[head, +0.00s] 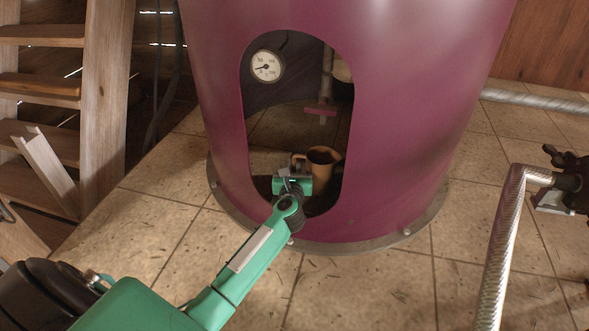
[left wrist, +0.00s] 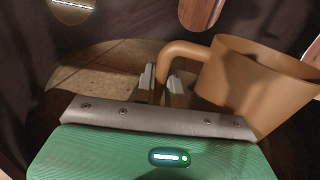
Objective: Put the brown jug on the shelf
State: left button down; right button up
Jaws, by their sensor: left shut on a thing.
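The brown jug (head: 322,161) is inside the arched opening of a large purple vessel (head: 410,110). In the left wrist view the jug (left wrist: 255,80) is at the right, close to upright, with its handle toward the left. My left gripper (head: 293,176) reaches into the opening. Its two grey fingers (left wrist: 163,85) are shut on the jug's handle. Whether the jug's base touches the floor is hidden. I cannot tell for certain which thing is the shelf; a wooden frame with several boards (head: 40,85) stands at the far left.
The opening's edge (head: 245,120) is close around my arm. Inside are a round gauge (head: 267,66) and a pipe with a red handle (head: 320,110). A bent metal pipe (head: 503,235) stands at the right. The tiled floor (head: 370,290) in front is clear.

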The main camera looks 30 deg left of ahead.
pick_arm(q)
jog(key=shift+f, duration=0.1)
jog(key=shift+f, duration=0.1)
jog(key=c, duration=1.5)
grip_release()
jog(key=shift+o, duration=0.2)
pick_arm(e)
jog(key=shift+r, duration=0.3)
pick_arm(q)
jog(key=shift+r, duration=0.25)
jog(key=v, duration=1.1)
jog(key=shift+f, duration=0.1)
jog(key=shift+s+d, duration=0.25)
jog(key=shift+s, duration=0.25)
pick_arm(e)
jog(key=shift+w+f, duration=0.1)
jog(key=shift+f, duration=0.15)
